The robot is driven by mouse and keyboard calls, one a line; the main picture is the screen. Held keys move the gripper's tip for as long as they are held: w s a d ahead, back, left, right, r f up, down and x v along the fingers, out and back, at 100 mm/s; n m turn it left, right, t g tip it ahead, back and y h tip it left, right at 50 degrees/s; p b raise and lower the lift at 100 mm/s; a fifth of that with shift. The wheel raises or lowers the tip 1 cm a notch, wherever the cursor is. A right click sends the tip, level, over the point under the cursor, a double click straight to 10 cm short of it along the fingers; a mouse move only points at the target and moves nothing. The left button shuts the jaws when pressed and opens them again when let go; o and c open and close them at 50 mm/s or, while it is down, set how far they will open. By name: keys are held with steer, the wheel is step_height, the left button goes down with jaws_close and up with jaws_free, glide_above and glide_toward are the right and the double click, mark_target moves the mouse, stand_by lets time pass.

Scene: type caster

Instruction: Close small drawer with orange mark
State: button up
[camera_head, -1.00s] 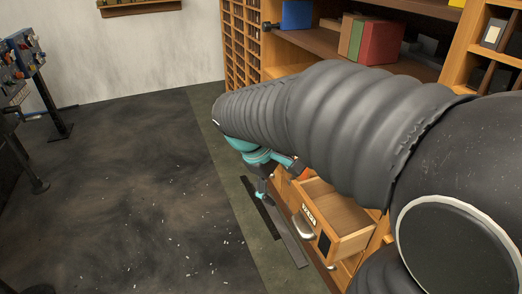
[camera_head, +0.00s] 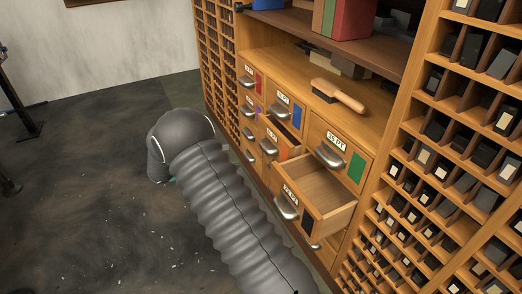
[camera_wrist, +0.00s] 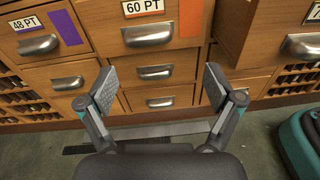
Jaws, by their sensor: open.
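The drawer labelled 60 PT with an orange mark (camera_head: 284,152) sits in the middle of the wooden cabinet and stands partly open. In the wrist view its front (camera_wrist: 150,37) is at the top centre, with a metal pull and the orange mark (camera_wrist: 228,25) at its right. My gripper (camera_wrist: 160,88) is open and empty, its two fingers spread below that front and apart from it. In the head view my arm hides the gripper.
A black-marked drawer (camera_head: 315,195) stands wide open to the right. The purple-marked 48 PT drawer (camera_wrist: 45,38) is at the left. A wooden-handled brush (camera_head: 338,95) lies on the shelf above. Open floor (camera_head: 80,190) lies to the left.

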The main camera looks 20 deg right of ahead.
mark_target(263, 148)
steer(key=shift+n+t+h, duration=0.4)
steer(key=shift+n+h, duration=0.1)
steer(key=shift+n, duration=0.1)
steer(key=d+f, duration=0.1)
steer(key=d, duration=0.3)
steer(key=w+d, duration=0.1)
steer(key=d, duration=0.3)
steer(key=w+d+f, duration=0.1)
steer(key=d, duration=0.3)
steer(key=shift+d+f, duration=0.3)
steer(key=shift+d, duration=0.1)
